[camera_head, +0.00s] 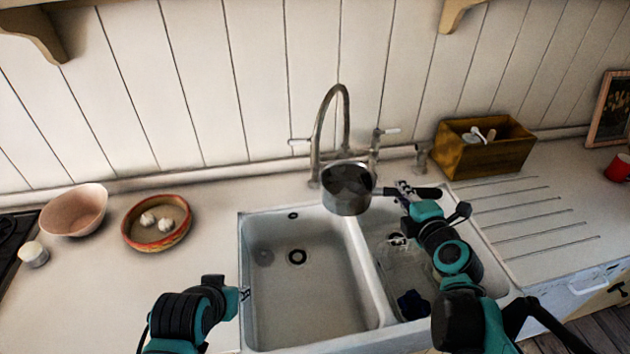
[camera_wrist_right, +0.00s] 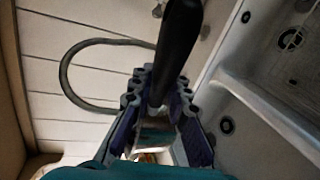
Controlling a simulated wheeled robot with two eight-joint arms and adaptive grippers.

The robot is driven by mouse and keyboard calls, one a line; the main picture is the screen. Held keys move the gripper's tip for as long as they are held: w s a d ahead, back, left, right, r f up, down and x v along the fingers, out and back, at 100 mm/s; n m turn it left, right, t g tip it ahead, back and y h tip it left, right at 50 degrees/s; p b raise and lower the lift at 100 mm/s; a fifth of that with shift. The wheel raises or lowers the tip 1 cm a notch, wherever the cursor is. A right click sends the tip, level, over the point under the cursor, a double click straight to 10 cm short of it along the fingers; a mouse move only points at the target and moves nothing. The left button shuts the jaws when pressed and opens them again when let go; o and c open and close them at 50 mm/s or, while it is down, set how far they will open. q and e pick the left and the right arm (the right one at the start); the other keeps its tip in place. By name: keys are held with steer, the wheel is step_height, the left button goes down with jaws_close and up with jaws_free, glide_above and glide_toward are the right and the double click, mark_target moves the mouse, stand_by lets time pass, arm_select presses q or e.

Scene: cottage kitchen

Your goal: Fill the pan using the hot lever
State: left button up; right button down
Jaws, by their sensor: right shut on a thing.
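The steel pan (camera_head: 346,203) is held up over the divider between the two sink basins, below the spout of the tap (camera_head: 318,130). Its dark handle (camera_head: 428,192) points right. My right gripper (camera_head: 406,191) is shut on this handle, which also shows black between the fingers in the right wrist view (camera_wrist_right: 181,45). The tap has a left lever (camera_head: 299,141) and a right lever (camera_head: 390,131); I cannot tell which is hot. No water stream is visible, and the pan's inside is dark. My left gripper (camera_head: 244,294) is low by the sink's left edge, too small to read.
The white double sink (camera_head: 300,298) has a dark blue item (camera_head: 413,304) in its right basin. A pink bowl (camera_head: 75,210) and a dish (camera_head: 157,235) with white bulbs stand left. A wooden box (camera_head: 484,158) stands right of the tap. The left counter is clear near the sink.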

steer(key=shift+s+d+r, duration=0.1)
steer(key=shift+s+r, duration=0.35)
steer(key=shift+r, duration=0.15)
steer(key=shift+f, duration=0.3)
step_height(320, 180, down, 5)
steer(key=shift+f, duration=0.1)
